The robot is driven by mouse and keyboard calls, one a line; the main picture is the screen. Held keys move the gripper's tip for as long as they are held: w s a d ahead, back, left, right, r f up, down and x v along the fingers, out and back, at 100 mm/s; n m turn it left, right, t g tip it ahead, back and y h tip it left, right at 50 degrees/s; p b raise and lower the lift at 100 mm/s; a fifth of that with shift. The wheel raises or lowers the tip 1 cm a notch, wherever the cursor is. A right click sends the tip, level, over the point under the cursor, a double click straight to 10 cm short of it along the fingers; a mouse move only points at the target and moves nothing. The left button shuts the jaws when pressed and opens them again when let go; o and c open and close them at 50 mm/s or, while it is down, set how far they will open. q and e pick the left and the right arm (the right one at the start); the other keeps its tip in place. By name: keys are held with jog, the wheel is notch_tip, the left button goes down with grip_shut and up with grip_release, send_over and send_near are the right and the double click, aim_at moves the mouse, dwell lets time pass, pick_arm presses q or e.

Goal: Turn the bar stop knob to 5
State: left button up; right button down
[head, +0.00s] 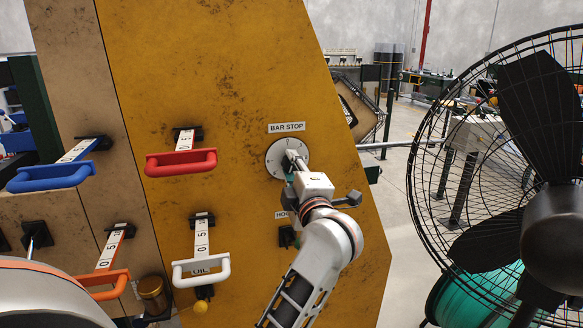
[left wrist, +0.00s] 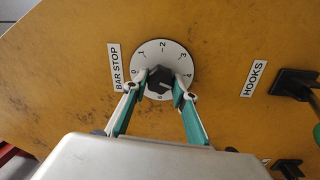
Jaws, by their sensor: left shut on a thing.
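The bar stop dial (head: 274,160) is a round white plate on the yellow machine panel, under a BAR STOP label (head: 286,127). In the left wrist view the dial (left wrist: 160,54) shows numbers around its rim, with 2 near the top. The dark knob (left wrist: 159,79) stands at its centre. My left gripper (head: 291,164) reaches the dial from the front. In the left wrist view its two teal fingers (left wrist: 159,88) are shut on the knob, one on each side. I cannot tell clearly which number the knob points to. My right gripper is not in view.
Red (head: 181,162), blue (head: 50,178), white (head: 201,268) and orange (head: 96,283) handles stick out left of the dial. A HOOKS label (left wrist: 254,79) and dark fitting are close by. A large caged fan (head: 483,245) stands at the right.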

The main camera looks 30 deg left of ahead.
pick_arm(q)
jog(key=m, duration=0.5)
jog(key=shift+r+h, duration=0.15)
jog(key=shift+h, duration=0.15)
jog(key=shift+m, duration=0.3)
jog(key=o, duration=1.1)
jog(key=shift+c, duration=0.2)
jog(key=r, duration=0.8)
jog(key=shift+d+r, duration=0.2)
jog(key=shift+r, duration=0.15)
jog(key=shift+a+r, duration=0.15)
jog(key=shift+r, duration=0.5)
